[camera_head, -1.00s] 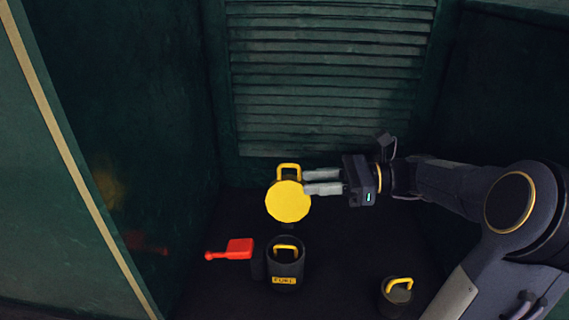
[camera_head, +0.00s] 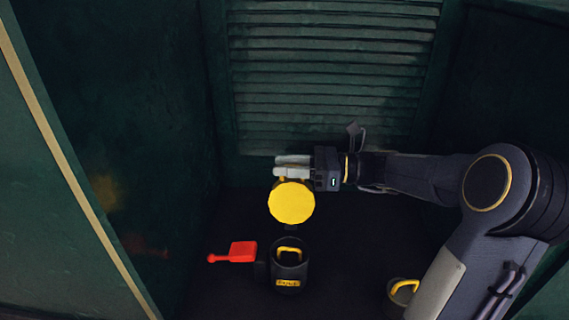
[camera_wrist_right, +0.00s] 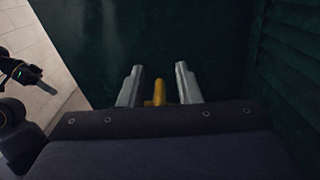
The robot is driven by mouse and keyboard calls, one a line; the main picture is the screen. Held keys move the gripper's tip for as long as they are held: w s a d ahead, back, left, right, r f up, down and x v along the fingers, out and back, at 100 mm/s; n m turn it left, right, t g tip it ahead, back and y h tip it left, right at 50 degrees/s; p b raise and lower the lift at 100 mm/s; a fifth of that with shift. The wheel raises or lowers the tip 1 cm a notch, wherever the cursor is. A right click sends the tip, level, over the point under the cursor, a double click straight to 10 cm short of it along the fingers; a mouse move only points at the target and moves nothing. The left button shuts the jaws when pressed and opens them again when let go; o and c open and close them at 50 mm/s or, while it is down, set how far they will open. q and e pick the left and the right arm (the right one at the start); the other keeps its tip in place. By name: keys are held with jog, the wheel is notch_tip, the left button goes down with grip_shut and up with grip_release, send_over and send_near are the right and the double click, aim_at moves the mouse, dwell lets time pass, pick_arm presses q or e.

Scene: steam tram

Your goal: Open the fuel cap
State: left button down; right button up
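A round yellow cap (camera_head: 291,203) with a yellow loop handle at its top faces me in the head view, on a dark stem. I take it for the fuel cap. My right gripper (camera_head: 280,165) reaches in from the right at the handle, mostly hiding it. In the right wrist view, the right gripper (camera_wrist_right: 158,70) is open, with the yellow handle (camera_wrist_right: 159,93) between its fingers and gaps on both sides. My left gripper (camera_wrist_right: 32,79) shows small at the left of that view; whether it is open cannot be told.
A black can (camera_head: 289,268) with a yellow handle and label stands below the cap. A red scoop-like tool (camera_head: 241,252) lies to its left. Another dark container with a yellow handle (camera_head: 404,286) stands by my right arm. A louvred wall (camera_head: 330,80) rises behind.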

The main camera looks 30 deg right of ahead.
jog(key=shift+w+a, duration=0.2)
jog(key=shift+a, duration=0.1)
grip_shut()
jog(key=shift+s+a+r+n+b, duration=0.15)
jog(key=shift+s+a+n+b, duration=0.15)
jog(key=shift+s+n, duration=0.2)
jog(key=shift+s+a+r+n+b, duration=0.1)
jog(key=shift+s+a+n+b, duration=0.15)
jog(key=shift+s+n, duration=0.2)
jog(key=shift+s+a+r+n, duration=0.15)
jog(key=shift+s+n, duration=0.1)
